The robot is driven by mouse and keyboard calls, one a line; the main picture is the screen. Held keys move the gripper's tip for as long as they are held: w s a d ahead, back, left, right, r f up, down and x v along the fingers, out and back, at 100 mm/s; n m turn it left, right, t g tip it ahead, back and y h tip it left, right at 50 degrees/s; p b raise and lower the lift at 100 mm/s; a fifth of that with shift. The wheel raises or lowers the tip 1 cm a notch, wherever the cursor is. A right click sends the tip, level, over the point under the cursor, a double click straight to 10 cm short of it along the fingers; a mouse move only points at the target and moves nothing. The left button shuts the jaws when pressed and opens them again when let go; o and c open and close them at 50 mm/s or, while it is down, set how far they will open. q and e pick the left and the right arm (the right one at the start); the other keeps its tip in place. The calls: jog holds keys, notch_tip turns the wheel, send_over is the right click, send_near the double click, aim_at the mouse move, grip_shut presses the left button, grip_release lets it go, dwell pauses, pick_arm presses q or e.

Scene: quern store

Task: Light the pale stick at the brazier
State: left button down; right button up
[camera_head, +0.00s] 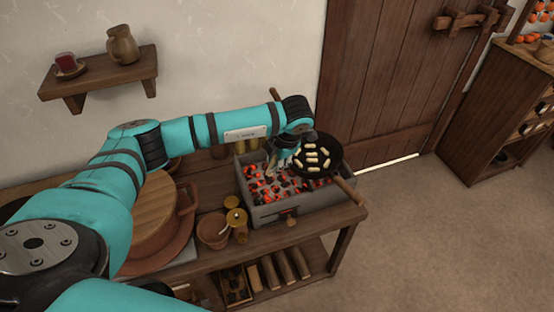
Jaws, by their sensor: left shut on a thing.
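The brazier (325,196) is a grey, open-topped box of glowing orange coals at the right end of the wooden table. My left gripper (281,162) points down low over its coals, beside a dark round pan (327,144). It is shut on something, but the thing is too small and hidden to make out. I cannot clearly see the pale stick or any flame on one. The pan holds several pale pieces, and a wooden handle shows at its lower right. My right gripper is out of view.
A terracotta pot (213,231) and yellow-topped jars (237,218) stand left of the brazier, near a large wooden-topped round thing (158,215). The table (335,220) has a lower shelf with logs (285,267). The floor (430,240) to the right is clear before the door (385,85).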

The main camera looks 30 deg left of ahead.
pick_arm(q)
jog(key=shift+b+x, duration=2.4)
jog(key=shift+x, duration=0.8)
jog(key=shift+r, duration=0.1)
jog(key=p+v, duration=0.3)
jog(key=v, duration=0.2)
jog(key=shift+p+v, duration=2.3)
jog(key=shift+v, duration=1.15)
